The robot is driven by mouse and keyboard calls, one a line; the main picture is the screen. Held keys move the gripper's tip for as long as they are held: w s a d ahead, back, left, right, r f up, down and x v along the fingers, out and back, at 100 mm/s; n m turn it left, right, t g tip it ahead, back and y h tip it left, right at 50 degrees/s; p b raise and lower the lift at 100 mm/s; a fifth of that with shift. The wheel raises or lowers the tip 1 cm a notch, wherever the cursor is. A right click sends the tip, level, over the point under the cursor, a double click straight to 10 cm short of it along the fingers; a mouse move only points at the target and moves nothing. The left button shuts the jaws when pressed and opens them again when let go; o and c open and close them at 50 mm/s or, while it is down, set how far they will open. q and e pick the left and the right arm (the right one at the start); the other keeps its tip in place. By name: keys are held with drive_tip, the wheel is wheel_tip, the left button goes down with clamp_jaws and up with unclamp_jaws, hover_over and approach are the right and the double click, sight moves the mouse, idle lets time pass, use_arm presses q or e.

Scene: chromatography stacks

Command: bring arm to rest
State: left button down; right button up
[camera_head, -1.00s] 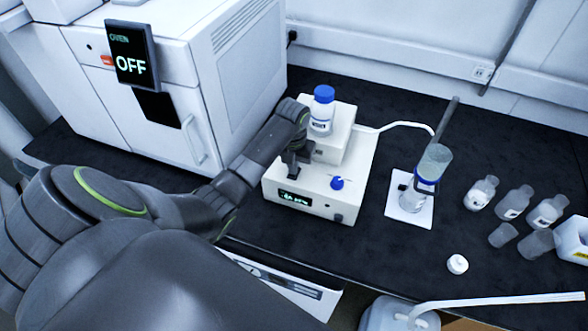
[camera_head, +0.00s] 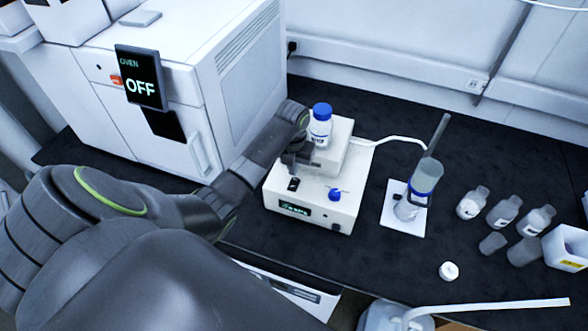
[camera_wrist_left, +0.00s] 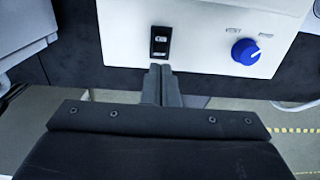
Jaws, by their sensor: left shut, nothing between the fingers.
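My left gripper (camera_head: 296,162) is over the white bench instrument, with its arm coming in from the left. In the left wrist view its two fingers (camera_wrist_left: 160,82) are together and hold nothing. They point at a black rocker switch (camera_wrist_left: 160,42) on the white instrument (camera_wrist_left: 205,55); I cannot tell whether they touch it. A blue knob (camera_wrist_left: 245,52) sits to the right of the switch. In the head view the switch (camera_head: 294,184), the blue knob (camera_head: 334,194) and a lit display (camera_head: 294,208) show on the instrument (camera_head: 320,215). My right gripper is not in view.
A blue-capped bottle (camera_head: 320,126) stands on the instrument's raised rear part, close beside my left wrist. A white oven (camera_head: 240,80) marked OFF stands left. To the right are a glass filter vessel (camera_head: 424,180), several small bottles (camera_head: 505,211) and a white cap (camera_head: 449,271).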

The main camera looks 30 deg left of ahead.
use_arm(q)
drive_tip(key=shift+r+p, duration=0.45)
drive_tip(key=shift+r, duration=0.25)
drive_tip(key=shift+f, duration=0.1)
